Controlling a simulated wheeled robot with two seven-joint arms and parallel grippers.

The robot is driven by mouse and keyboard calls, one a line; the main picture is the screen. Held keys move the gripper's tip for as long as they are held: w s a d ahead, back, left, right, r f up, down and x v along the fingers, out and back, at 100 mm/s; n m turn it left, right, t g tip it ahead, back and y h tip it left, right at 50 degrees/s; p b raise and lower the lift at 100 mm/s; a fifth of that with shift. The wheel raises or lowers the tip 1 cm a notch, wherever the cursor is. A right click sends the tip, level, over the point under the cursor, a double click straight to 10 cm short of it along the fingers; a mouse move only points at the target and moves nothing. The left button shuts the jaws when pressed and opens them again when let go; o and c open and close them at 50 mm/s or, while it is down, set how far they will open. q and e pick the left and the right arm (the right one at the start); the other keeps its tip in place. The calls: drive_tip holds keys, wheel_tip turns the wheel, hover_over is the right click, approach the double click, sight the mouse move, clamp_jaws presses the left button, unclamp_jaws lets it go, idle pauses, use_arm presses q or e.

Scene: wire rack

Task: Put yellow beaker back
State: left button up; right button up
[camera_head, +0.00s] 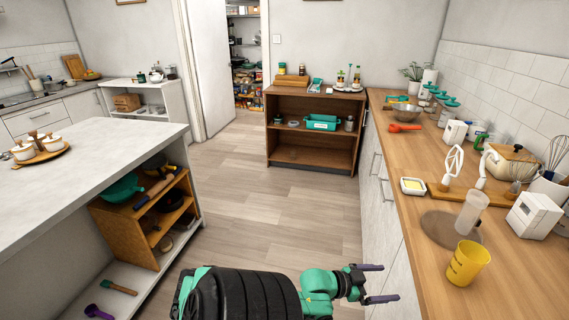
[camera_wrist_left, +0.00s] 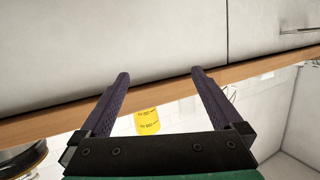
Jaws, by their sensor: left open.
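The yellow beaker (camera_head: 468,263) stands upright near the front of the wooden counter at the right, with dark print on its side. My left gripper (camera_head: 390,283) is open and empty, to the left of the beaker and off the counter's front edge. In the left wrist view the beaker (camera_wrist_left: 148,122) shows in the gap between the two purple fingers, beyond the counter edge and apart from them. That view looks upside down, with the cabinet fronts on top. My right gripper is not in view.
A round brown mat (camera_head: 437,228) with a clear bottle (camera_head: 471,213) lies behind the beaker. A white box (camera_head: 534,214) stands to its right. The wire rack is not clearly seen. The counter's front edge (camera_head: 405,250) lies between gripper and beaker. The floor (camera_head: 290,205) is clear.

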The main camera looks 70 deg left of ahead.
use_arm(q)
drive_tip(key=s+f+g+y, duration=0.1)
drive_tip(key=s+f+g, duration=0.1)
drive_tip(key=s+f, duration=0.45)
drive_tip(key=s+f+n+g+y, duration=0.1)
drive_tip(key=s+f+g, duration=0.25)
drive_tip(key=f, duration=0.65)
drive_tip(key=s+f+g+y, duration=0.1)
drive_tip(key=s+f+g, duration=0.1)
drive_tip(key=s+f, duration=0.45)
drive_tip(key=s+d+f+g, duration=0.3)
drive_tip(key=s+d+f, duration=0.2)
drive_tip(key=s, duration=0.3)
drive_tip(key=s+d+f+m+g, duration=0.1)
drive_tip(key=s+d+f+g, duration=0.2)
drive_tip(key=s+d+f, duration=0.2)
drive_tip(key=s+f, duration=0.2)
drive_tip(key=s, duration=0.2)
drive_tip(key=shift+s+d+h, duration=0.2)
drive_tip(key=shift+d+h, duration=0.15)
drive_tip(key=shift+h, duration=0.05)
